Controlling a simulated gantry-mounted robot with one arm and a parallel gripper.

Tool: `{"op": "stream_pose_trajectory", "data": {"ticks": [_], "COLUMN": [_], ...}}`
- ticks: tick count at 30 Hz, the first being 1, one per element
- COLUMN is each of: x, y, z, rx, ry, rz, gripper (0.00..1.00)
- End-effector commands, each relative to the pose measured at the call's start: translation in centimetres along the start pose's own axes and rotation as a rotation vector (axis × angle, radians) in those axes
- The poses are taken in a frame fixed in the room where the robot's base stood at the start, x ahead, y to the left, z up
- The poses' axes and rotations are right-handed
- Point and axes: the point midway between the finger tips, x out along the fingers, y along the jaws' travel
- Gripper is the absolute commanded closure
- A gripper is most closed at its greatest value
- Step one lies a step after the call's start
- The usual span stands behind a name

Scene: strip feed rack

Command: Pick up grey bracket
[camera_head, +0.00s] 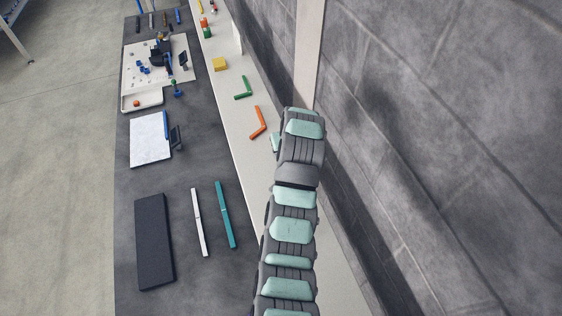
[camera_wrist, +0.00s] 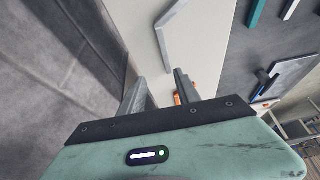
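The grey bracket (camera_wrist: 161,46), a thin light-grey L shape, lies on the pale shelf (camera_wrist: 125,20) in the wrist view. Its corner is toward the upper middle and one leg reaches down toward my fingertips. My gripper (camera_wrist: 160,76) is open, its two grey fingers apart with nothing held. The lower end of the bracket shows between the fingertips in the picture; the height gap cannot be told. In the head view my arm covers that part of the shelf and the bracket is hidden.
An orange bracket (camera_head: 258,122), a green bracket (camera_head: 243,88) and a yellow block (camera_head: 219,64) lie farther along the shelf. A wall (camera_head: 430,110) runs close on the right. The dark table holds white (camera_head: 199,222) and teal (camera_head: 225,215) strips and a dark pad (camera_head: 153,240).

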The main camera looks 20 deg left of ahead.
Motion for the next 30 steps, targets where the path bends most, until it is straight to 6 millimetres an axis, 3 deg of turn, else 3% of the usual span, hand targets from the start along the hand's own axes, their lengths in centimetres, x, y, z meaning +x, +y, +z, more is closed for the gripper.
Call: {"op": "stream_pose_trajectory", "data": {"ticks": [7,15,30], "x": [0.6,3.9,7.8], "y": [-0.8,-0.8,-1.6], "z": [0.7,0.8,1.4], "rx": [-0.017,-0.018,-0.016], "ry": [-0.048,-0.047,-0.047], "rz": [-0.023,-0.022,-0.023], "gripper": [0.61,0.61,0.61]}}
